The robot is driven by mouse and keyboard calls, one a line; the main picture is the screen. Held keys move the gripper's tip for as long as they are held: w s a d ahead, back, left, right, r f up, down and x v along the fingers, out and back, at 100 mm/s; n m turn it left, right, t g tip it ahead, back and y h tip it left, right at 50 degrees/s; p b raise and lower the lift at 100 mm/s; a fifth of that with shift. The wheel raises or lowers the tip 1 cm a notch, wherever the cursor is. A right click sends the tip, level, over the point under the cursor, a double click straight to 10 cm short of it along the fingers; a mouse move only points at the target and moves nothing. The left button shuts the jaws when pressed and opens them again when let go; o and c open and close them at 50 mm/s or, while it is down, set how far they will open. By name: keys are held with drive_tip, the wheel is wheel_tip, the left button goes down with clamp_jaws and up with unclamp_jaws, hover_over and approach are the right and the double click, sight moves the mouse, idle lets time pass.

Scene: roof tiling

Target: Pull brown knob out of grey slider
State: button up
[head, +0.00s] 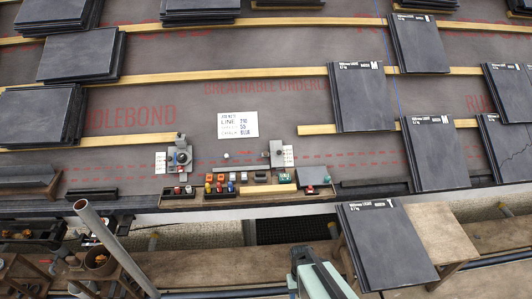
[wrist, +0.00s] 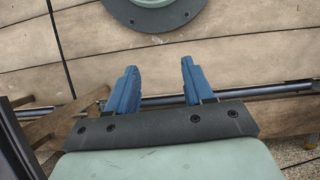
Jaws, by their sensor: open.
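In the head view two small grey devices stand on the roof underlay above a long parts tray. The left grey device (head: 172,163) has a dark round part on its face and a small upright part on top. The right grey device (head: 276,154) has a small part sticking out to its left. They are too small to tell which is the slider, and no brown knob can be made out for certain. My gripper (wrist: 157,82) shows in the wrist view with its two blue fingers apart and nothing between them. It is over wooden boards, away from both devices.
The parts tray (head: 240,197) holds several small coloured items. A white label card (head: 238,125) lies above it. Stacks of dark slates (head: 361,97) rest on wooden battens (head: 250,75). A slate pile (head: 386,245) sits on a wooden stand at lower right. A grey pipe (head: 105,238) slants at lower left.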

drive_tip(key=w+a+r+t, duration=0.15)
drive_tip(key=w+r, duration=0.25)
drive_tip(key=w, duration=0.7)
drive_tip(key=w+a+r+t, duration=0.15)
drive_tip(key=w+r, duration=0.25)
drive_tip(key=w, duration=0.7)
wheel_tip(320, 180, up, 20)
drive_tip(key=t, duration=0.6)
hover_over(266, 153)
drive_tip(key=s, duration=0.6)
drive_tip(key=x, duration=1.3)
drive_tip(key=shift+w+a+f, duration=0.1)
drive_tip(key=shift+w+a, duration=0.05)
drive_tip(key=shift+w, duration=0.15)
drive_tip(key=shift+c, duration=0.2)
clamp_jaws()
